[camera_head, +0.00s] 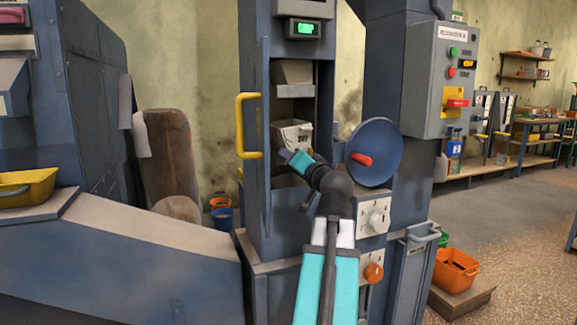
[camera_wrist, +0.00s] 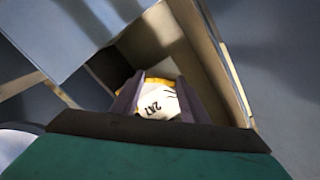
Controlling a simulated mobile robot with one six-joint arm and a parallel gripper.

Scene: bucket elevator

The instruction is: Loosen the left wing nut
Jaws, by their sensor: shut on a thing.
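A pale bucket (camera_head: 293,133) with dark marks on its front hangs in the open shaft of the blue-grey elevator housing. My gripper (camera_head: 287,154) is at the lower left of the bucket's front. In the wrist view, my gripper's two purple fingers (camera_wrist: 158,96) flank the bucket's white marked face (camera_wrist: 158,104), with a yellow edge behind it. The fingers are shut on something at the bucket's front. I cannot make out the left wing nut; what lies between the fingertips is not clear.
The open door with a yellow handle (camera_head: 247,126) stands left of the shaft. A blue disc with a red handle (camera_head: 374,152) is close to the right of my arm. A control box (camera_head: 440,80) hangs further right. The floor at the far right (camera_head: 515,215) is clear.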

